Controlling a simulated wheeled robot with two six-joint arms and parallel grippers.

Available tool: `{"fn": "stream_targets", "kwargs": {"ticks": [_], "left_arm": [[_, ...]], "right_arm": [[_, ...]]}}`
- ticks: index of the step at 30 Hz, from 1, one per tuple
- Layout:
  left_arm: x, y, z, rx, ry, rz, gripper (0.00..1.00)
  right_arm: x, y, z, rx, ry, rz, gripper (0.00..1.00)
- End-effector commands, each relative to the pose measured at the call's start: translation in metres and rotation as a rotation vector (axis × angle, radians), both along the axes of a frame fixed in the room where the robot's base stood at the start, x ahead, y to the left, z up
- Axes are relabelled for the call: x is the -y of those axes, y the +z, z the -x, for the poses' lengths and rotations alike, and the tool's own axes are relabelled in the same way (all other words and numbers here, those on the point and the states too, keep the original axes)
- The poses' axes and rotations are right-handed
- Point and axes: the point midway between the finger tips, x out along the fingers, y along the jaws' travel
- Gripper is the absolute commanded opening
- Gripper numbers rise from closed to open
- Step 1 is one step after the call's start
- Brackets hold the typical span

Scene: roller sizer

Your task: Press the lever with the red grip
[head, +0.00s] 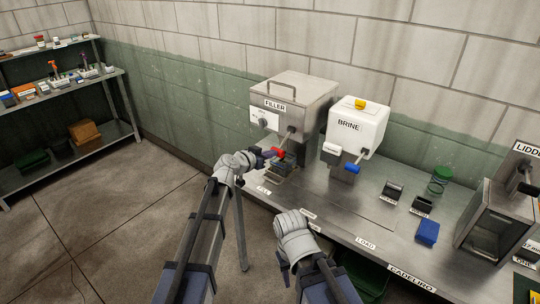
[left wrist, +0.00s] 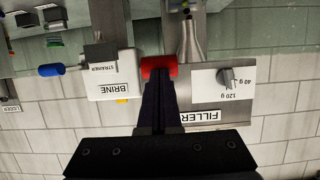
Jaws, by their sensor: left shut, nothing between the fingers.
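The grey metal box marked FILLER (head: 300,92) stands against the wall on the bench. A lever with a red grip (head: 278,152) comes off its front, and the grip also shows in the left wrist view (left wrist: 158,65). My left gripper (head: 268,154) is shut and empty, its dark fingertips right at the red grip. In the left wrist view the closed fingers (left wrist: 157,84) overlap the grip's edge. I cannot tell whether they touch it.
The white BRINE box (head: 353,128), with a blue-gripped lever (head: 352,168), stands right of the filler. Farther right are a blue block (head: 428,232), a green coil (head: 438,180) and a grey machine (head: 497,222). A stocked shelf (head: 62,77) is at far left. Bench space before BRINE is clear.

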Motion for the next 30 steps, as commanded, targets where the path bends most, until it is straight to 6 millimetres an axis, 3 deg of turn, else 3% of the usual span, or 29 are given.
{"fn": "stream_targets", "kwargs": {"ticks": [11,30], "left_arm": [[0.0023,-0.0105,-0.0026,-0.001,-0.001,0.000,0.00],[0.0042,-0.0033,0.0024,-0.001,-0.002,0.000,0.00]], "right_arm": [[0.0000,-0.0104,0.0000,0.000,-0.001,0.000,0.45],[0.0000,-0.0031,0.0000,0.000,0.000,0.000,0.45]]}}
